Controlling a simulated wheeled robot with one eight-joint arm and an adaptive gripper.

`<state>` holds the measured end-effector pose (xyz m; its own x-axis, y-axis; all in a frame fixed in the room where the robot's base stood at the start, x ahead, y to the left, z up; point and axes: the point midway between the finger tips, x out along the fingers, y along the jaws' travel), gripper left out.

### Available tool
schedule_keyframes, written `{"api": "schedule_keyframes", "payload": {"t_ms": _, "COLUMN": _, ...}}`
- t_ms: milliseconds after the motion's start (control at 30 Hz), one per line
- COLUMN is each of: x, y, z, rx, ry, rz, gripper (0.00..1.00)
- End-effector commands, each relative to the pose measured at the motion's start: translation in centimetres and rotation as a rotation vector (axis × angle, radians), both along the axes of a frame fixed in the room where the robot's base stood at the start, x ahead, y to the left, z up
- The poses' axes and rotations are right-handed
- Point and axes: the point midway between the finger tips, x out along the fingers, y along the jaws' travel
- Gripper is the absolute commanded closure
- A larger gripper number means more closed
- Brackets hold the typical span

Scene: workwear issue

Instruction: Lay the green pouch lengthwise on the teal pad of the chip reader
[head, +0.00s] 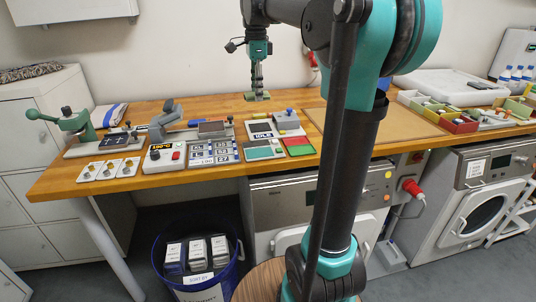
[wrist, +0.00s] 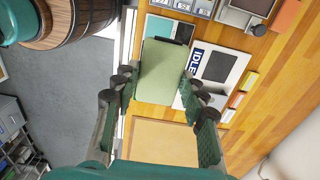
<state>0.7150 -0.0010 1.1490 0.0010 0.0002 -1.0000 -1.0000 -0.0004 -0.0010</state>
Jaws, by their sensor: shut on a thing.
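My gripper (head: 258,91) is shut on the green pouch (head: 251,97) and holds it in the air above the workbench. In the wrist view the pale green pouch (wrist: 163,75) is gripped between the two fingers, its long side running up the picture. The chip reader's teal pad (head: 262,153) lies near the bench's front edge, below the pouch and apart from it. In the wrist view the teal pad (wrist: 168,27) shows beyond the pouch's upper end; the pouch covers the area just below it.
A red pad (head: 299,146) lies right of the teal pad. A panel reading IDLE (head: 262,131) is behind it, and a card with number tiles (head: 213,153) is to its left. A brown board (head: 365,125) lies right. A blue bin (head: 198,265) stands below the bench.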

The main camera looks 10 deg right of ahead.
Motion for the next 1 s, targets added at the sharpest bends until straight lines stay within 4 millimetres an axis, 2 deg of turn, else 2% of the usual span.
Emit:
{"api": "schedule_keyframes", "payload": {"t_ms": 167, "x": -0.6, "y": 0.1, "z": -1.7, "rx": 0.000, "ry": 0.000, "rz": 0.000, "gripper": 0.86}}
{"api": "schedule_keyframes", "payload": {"t_ms": 700, "x": -0.5, "y": 0.1, "z": -14.2, "rx": 0.000, "ry": 0.000, "rz": 0.000, "gripper": 0.86}}
{"api": "schedule_keyframes", "payload": {"t_ms": 800, "x": -0.6, "y": 0.1, "z": -15.6, "rx": 0.000, "ry": 0.000, "rz": -0.001, "gripper": 0.86}}
{"api": "schedule_keyframes", "payload": {"t_ms": 1000, "x": -0.5, "y": 0.1, "z": -17.1, "rx": 0.000, "ry": 0.000, "rz": -0.001, "gripper": 0.86}}
